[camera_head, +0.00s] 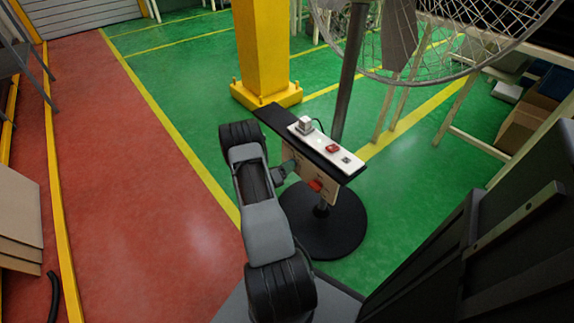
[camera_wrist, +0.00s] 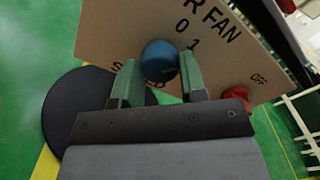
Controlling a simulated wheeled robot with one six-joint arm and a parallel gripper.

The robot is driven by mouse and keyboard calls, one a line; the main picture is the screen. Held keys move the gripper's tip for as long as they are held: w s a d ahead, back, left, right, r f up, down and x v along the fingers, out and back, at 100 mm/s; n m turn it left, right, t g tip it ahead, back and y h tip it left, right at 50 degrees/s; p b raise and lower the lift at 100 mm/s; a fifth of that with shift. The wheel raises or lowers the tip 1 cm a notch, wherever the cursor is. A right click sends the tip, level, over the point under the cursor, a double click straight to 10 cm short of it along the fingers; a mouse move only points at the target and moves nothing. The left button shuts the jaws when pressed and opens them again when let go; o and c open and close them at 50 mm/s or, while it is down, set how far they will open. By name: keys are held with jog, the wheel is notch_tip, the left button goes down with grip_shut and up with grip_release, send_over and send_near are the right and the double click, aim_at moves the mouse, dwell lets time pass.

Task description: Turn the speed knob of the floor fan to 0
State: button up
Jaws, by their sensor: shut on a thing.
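The floor fan's wire cage (camera_head: 455,45) shows at the top right in the head view, above a grey pole and a round black base (camera_head: 325,235). A beige control panel (camera_wrist: 110,35) fills the top of the wrist view, with "FAN", "0" and "1" printed on it and other lettering partly covered. A round blue knob (camera_wrist: 160,58) sits on this panel, below the 0 and 1. My gripper (camera_wrist: 160,75) has its two green fingers on either side of the knob, shut on it. I cannot see a pointer on the knob. In the head view my gripper (camera_head: 289,168) is at the panel and hides the knob.
A red knob (camera_wrist: 236,98) marked OFF sits right of my fingers. A black shelf (camera_head: 268,115) above the panel carries a white strip with a grey block and a red part. A yellow post (camera_head: 262,50) stands behind; a dark cabinet (camera_head: 440,245) is at lower right.

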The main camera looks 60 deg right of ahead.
jog(key=shift+n+p, duration=1.05)
jog(key=shift+n, duration=2.45)
jog(key=shift+s, duration=0.1)
jog(key=o, duration=0.9)
jog(key=p+v, duration=0.2)
jog(key=v, duration=1.2)
